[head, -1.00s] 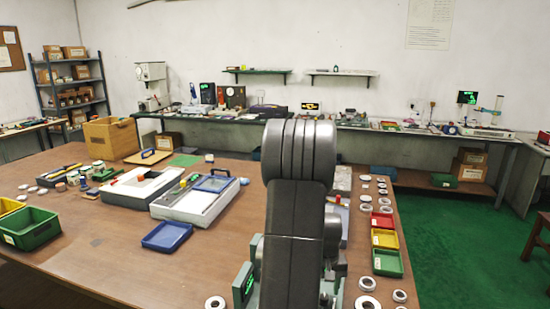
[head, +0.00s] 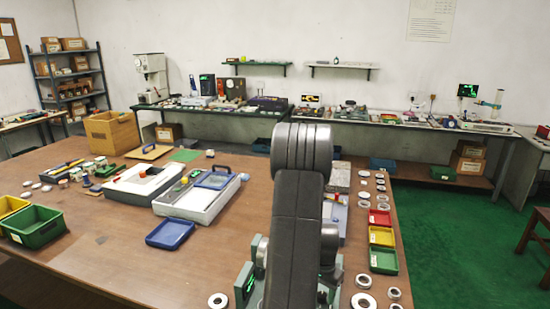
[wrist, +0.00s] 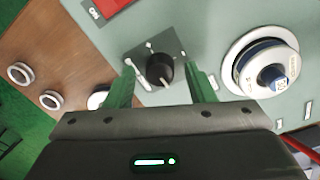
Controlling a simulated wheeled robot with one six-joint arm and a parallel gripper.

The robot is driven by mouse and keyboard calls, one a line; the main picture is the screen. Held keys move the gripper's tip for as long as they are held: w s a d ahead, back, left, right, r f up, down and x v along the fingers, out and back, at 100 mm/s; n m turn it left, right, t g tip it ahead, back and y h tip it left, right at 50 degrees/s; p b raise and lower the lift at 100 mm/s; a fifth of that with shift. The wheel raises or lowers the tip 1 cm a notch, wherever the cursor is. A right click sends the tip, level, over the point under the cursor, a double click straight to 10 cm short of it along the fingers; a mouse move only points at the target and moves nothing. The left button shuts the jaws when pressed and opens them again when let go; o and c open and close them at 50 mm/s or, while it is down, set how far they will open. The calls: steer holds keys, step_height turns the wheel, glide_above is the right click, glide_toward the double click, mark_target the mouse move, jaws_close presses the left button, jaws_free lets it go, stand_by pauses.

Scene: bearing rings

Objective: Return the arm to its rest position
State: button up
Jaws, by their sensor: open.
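My arm (head: 296,220) rises in the middle of the head view, its dark rounded joint at the top, and hides my gripper there. In the wrist view my gripper (wrist: 161,78) shows two green fingers spread apart with nothing held between them. Beyond the fingers is a pale green machine panel (wrist: 205,30) with a black knob (wrist: 160,70) showing in the gap. I cannot tell how far the knob is from the fingertips. A round white fitting with a blue centre (wrist: 272,75) sits to the right on that panel.
The brown table (head: 120,265) carries a white and grey case (head: 190,205), a blue tray (head: 170,234), a green bin (head: 35,232) and a wooden box (head: 112,132). Metal rings (head: 362,281) and red, yellow and green trays (head: 383,260) line its right side. Green floor lies beyond.

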steer(key=shift+r+m+p, duration=0.2)
steer(key=shift+m+p, duration=0.55)
steer(key=shift+m, duration=0.05)
steer(key=shift+w+r+b, duration=0.15)
steer(key=shift+r+b, duration=0.15)
steer(key=shift+b, duration=0.1)
step_height(320, 180, up, 8)
steer(key=b, duration=0.1)
steer(key=shift+a, duration=0.15)
